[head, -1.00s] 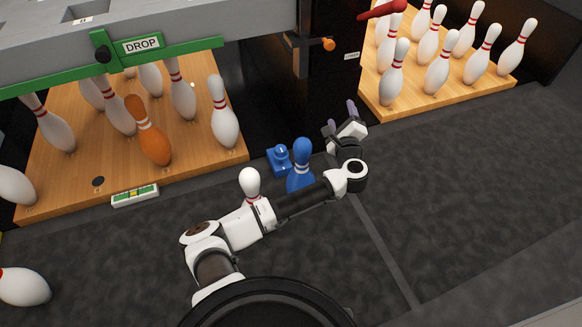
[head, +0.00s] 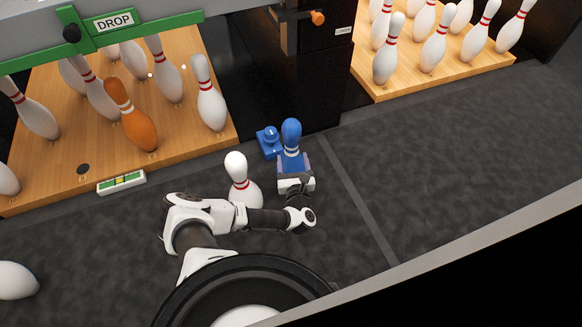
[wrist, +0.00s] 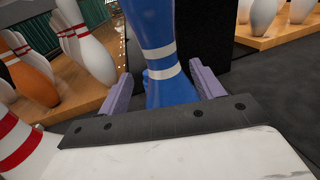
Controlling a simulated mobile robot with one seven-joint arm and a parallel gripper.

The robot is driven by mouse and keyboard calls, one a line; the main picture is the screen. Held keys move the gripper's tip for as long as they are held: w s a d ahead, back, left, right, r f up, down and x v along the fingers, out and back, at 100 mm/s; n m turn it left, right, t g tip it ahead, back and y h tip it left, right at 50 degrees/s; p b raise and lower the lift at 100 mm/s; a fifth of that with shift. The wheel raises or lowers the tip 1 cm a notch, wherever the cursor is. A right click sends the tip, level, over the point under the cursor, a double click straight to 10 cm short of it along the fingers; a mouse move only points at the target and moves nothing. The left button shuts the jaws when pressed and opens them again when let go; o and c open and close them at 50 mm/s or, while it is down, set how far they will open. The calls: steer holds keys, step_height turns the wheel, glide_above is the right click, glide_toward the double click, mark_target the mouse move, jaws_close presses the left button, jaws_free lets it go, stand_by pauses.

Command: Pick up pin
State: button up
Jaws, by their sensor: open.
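A blue pin (head: 291,139) with white bands stands upright on the dark floor in front of the black cabinet. In the wrist view the blue pin (wrist: 157,50) stands between the two purple fingers of my gripper (wrist: 163,86), with a finger on each side. The fingers are open, and a gap shows on the right side. In the head view my gripper (head: 293,167) is low at the pin's near side. A white pin (head: 240,181) with red bands stands just left of my gripper, partly hidden by my arm.
A small blue block-like object (head: 269,143) is beside the blue pin's left. White pins stand on the left deck (head: 190,130) and right deck (head: 425,82). A white pin (head: 14,281) lies at lower left. The floor at right (head: 440,140) is clear.

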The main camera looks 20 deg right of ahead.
steer(key=b+x, duration=0.2)
steer(key=x, duration=0.5)
steer(key=shift+w+d+b, duration=0.2)
steer(key=shift+w+b, duration=0.05)
steer(key=shift+b, duration=0.1)
jaws_close()
steer(key=shift+r, duration=0.2)
